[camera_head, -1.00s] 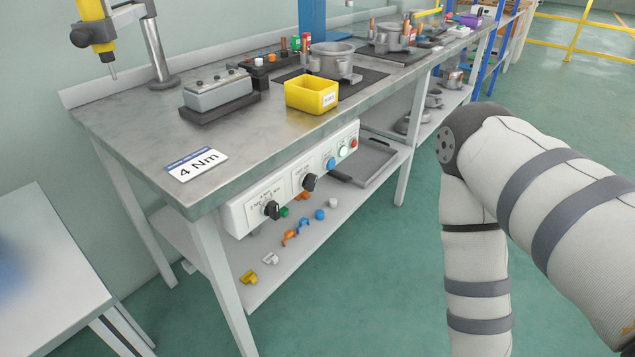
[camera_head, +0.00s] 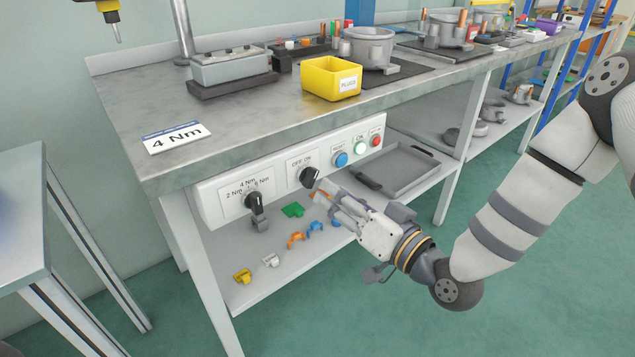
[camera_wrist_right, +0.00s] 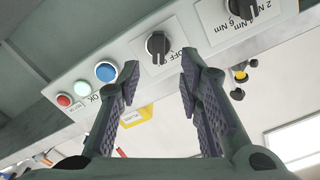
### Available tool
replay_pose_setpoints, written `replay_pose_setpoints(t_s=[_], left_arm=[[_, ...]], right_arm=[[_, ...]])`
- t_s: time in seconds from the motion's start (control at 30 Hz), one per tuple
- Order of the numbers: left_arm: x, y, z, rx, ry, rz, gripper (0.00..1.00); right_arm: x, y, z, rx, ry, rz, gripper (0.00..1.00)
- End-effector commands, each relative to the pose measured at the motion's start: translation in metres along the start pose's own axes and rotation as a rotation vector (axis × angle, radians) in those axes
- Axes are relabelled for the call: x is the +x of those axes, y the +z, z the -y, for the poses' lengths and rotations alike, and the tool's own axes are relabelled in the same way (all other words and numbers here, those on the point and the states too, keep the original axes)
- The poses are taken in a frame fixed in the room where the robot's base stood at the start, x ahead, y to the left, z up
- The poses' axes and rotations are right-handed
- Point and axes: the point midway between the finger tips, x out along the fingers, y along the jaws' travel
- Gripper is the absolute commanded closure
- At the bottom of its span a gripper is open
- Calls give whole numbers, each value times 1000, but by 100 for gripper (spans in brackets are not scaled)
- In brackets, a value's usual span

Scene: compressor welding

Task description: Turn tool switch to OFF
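The tool switch is a black rotary knob (camera_head: 310,176) under OFF and ON labels, on the white panel below the workbench's front edge. The knob also shows in the right wrist view (camera_wrist_right: 158,46). I cannot clearly tell which label it points to. My right gripper (camera_head: 325,193) is just below and in front of the knob in the head view. In the right wrist view its fingers (camera_wrist_right: 160,70) are spread, with the knob seen beyond the gap and nothing between them. It looks apart from the knob. My left gripper is not in view.
A torque selector knob (camera_head: 254,202) is left of the switch. Blue (camera_head: 341,159), white-green (camera_head: 360,148) and red (camera_head: 375,141) buttons are to its right. The lower shelf holds small coloured parts and a grey tray (camera_head: 408,168). A yellow bin (camera_head: 331,78) stands on the bench (camera_head: 220,125).

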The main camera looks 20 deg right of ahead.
Motion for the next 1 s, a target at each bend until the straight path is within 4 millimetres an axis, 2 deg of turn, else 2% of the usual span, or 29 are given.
replay_pose_setpoints(t_s=[0.1,0.23,0.4,0.6,0.63,0.77,1.0], left_arm=[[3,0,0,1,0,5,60],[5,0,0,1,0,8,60],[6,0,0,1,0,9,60],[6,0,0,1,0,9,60],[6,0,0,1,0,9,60],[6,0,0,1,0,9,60],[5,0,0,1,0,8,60]], right_arm=[[29,2,-1,-2,-1,2,67],[51,2,-1,-1,1,2,67],[62,2,-1,1,2,4,67],[63,2,-1,1,2,4,67],[63,2,-1,1,2,4,71],[62,2,-1,1,3,4,100],[62,2,-1,-2,2,4,100]])
